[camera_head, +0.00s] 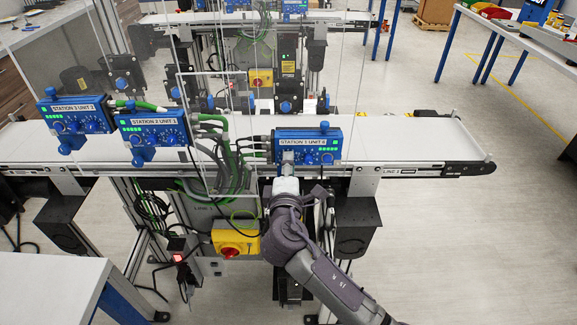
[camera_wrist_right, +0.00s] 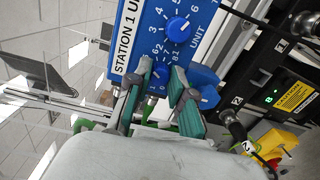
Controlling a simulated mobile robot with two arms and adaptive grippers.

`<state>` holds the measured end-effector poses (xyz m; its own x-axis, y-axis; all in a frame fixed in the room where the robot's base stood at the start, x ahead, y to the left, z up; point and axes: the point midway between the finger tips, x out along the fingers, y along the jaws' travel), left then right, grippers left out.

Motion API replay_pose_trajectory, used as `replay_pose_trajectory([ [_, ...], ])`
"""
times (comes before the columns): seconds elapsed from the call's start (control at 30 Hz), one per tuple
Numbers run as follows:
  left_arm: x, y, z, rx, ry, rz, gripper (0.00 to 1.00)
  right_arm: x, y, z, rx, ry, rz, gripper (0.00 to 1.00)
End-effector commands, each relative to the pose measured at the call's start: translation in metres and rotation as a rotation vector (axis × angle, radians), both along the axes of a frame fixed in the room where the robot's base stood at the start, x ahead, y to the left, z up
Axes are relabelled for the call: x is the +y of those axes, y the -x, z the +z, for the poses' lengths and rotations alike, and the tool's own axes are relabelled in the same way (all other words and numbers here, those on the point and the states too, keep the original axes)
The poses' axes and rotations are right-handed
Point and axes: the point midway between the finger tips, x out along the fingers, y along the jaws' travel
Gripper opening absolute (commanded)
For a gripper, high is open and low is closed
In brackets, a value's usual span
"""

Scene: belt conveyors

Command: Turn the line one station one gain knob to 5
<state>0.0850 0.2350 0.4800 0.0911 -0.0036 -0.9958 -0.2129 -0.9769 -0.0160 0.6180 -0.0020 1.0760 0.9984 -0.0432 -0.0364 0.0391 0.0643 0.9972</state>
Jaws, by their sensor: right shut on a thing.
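The blue station 1 box (camera_head: 335,133) is fixed at the near side of the line 1 conveyor. It also shows, turned on its side, in the right wrist view (camera_wrist_right: 148,30). My right gripper (camera_head: 287,160) reaches its front from below. In the right wrist view, its two green-padded fingers (camera_wrist_right: 164,76) are shut around a small blue dial knob (camera_wrist_right: 161,70) with a number scale. The knob's name is hidden, so I cannot tell from lettering that it is gain. Its exact setting is unclear. A second knob (camera_wrist_right: 177,26), beside the word UNIT, is free. My left gripper is not in view.
The station 2 box (camera_head: 153,122) and station 3 box (camera_head: 75,108) stand left on the same conveyor (camera_head: 420,140). Green cables (camera_head: 225,150) hang between the boxes. A yellow switch box with red knob (camera_head: 235,240) sits below, left of my right arm. Floor at right is clear.

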Motion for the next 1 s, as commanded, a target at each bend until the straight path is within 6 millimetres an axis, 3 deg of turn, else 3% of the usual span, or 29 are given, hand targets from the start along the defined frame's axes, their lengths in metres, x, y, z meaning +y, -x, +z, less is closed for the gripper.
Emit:
replay_pose_trajectory([
  [0.23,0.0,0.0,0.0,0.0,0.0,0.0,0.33,0.001,0.0,0.0,0.0,0.0,0.001,0.0],
  [0.27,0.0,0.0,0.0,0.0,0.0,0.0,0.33,0.001,0.0,0.0,0.0,0.0,0.001,0.25],
  [0.4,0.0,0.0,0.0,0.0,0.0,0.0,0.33,0.001,0.0,0.0,0.0,0.001,0.001,0.47],
  [0.77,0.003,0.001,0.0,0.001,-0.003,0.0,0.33,0.001,0.004,0.0,0.0,0.001,0.001,0.47],
  [1.0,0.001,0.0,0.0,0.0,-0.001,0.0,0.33,0.003,0.045,0.0,0.002,-0.002,0.003,0.47],
])
